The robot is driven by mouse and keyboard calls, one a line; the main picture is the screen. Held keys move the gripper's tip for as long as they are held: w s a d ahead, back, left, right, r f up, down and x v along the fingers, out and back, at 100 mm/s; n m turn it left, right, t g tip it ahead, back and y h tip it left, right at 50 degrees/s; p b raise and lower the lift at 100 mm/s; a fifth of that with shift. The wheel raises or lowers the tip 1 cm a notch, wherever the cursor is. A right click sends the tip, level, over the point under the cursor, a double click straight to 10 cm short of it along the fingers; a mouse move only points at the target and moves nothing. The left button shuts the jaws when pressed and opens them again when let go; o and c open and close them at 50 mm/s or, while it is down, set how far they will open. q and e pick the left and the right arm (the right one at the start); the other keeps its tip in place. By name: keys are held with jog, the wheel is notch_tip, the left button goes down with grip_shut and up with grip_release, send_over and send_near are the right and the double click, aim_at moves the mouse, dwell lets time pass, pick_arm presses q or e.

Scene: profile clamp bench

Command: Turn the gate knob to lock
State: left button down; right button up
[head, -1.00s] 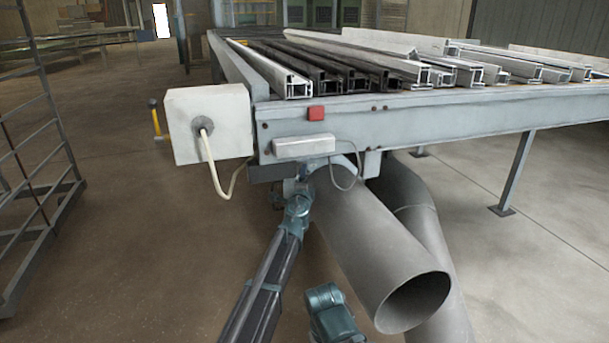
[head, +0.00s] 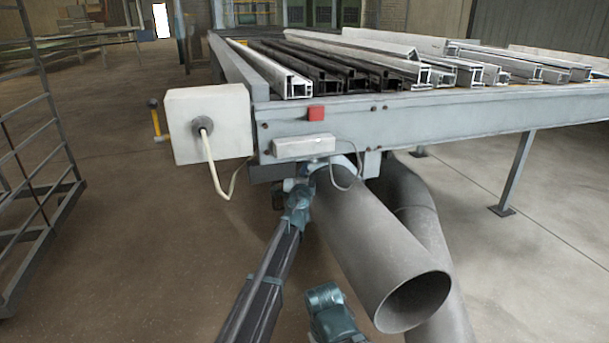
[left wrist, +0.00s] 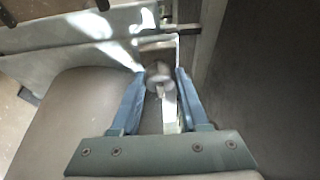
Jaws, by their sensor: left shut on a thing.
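My left gripper (left wrist: 160,76) has its two blue fingers closed on a small grey, roundish knob (left wrist: 158,75) in the left wrist view. A pale, bright strip beside the knob also lies between the fingers. In the head view my left gripper (head: 312,170) reaches under the front edge of the bench, at the upper end of the grey pipe. The bench and my wrist mostly hide the knob there, and its turn angle cannot be read.
The wide grey pipe (head: 375,240) slopes down just right of my left arm. The bench's front beam (head: 440,122) runs above. A pale box (head: 207,125) with a hanging cable is on the left. A metal rack (head: 45,200) stands far left; floor between is clear.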

dwell(0.3)
pick_arm(q)
jog(key=shift+r+m+g+p, duration=0.1)
jog(key=shift+m+g+p, duration=0.2)
jog(key=shift+m+p, duration=0.25)
jog(key=m+g+y+p, duration=0.1)
jog(key=m+p, duration=0.2)
jog(key=shift+m, duration=0.25)
jog(key=m+g+y+p, duration=0.1)
jog(key=m+p, duration=0.1)
jog(key=shift+m+g, duration=0.3)
jog(key=shift+m, duration=0.1)
jog(key=m+g+y+p, duration=0.1)
jog(key=m, duration=0.2)
jog(key=shift+y+p, duration=0.4)
jog(key=shift+m+g+y, duration=0.5)
jog(key=shift+m+y, duration=0.4)
jog(key=shift+m, duration=0.5)
jog(key=shift+p, duration=0.3)
jog(key=shift+c, duration=2.3)
grip_release()
